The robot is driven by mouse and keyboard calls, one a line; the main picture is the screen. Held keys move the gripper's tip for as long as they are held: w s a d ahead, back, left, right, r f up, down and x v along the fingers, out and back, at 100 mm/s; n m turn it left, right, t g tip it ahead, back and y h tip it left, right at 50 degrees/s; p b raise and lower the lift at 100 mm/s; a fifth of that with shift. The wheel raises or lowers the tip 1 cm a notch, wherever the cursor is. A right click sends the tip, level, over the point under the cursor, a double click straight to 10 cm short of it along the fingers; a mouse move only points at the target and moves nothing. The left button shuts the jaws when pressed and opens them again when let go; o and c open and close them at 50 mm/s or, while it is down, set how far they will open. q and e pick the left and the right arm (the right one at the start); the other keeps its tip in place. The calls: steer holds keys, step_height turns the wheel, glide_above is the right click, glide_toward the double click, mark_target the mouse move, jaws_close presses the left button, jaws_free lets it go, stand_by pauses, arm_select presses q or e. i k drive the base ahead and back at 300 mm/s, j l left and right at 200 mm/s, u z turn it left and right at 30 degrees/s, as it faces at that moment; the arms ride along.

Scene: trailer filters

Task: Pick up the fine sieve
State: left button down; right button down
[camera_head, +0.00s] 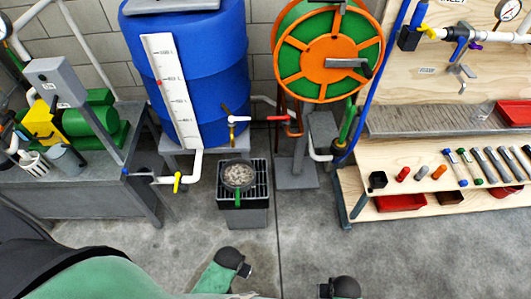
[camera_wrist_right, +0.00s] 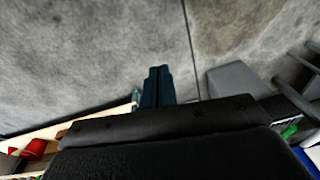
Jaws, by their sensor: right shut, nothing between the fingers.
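A round sieve (camera_head: 238,174) with a dark rim and pale grey, pebble-like contents sits on the black grate of a grey bin (camera_head: 243,218) in the head view. Its green handle (camera_head: 238,198) points toward me. My left gripper (camera_head: 247,270) is in front of the bin, apart from the sieve; its fingers are too small to read. My right gripper (camera_head: 325,290) is low and right of the bin, well away from the sieve. In the right wrist view its dark fingers (camera_wrist_right: 157,85) are together and empty. A small green piece (camera_wrist_right: 290,131) there may be the handle; I cannot tell.
A blue barrel (camera_head: 195,70) with a white pipe and red-handled tap (camera_head: 240,118) stands behind the bin. An orange-green hose reel (camera_head: 325,55) stands behind right. A wooden shelf (camera_head: 440,158) with small parts is at right, a grey bench (camera_head: 70,190) at left.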

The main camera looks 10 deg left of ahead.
mark_target(238, 175)
steer(key=u, duration=0.75)
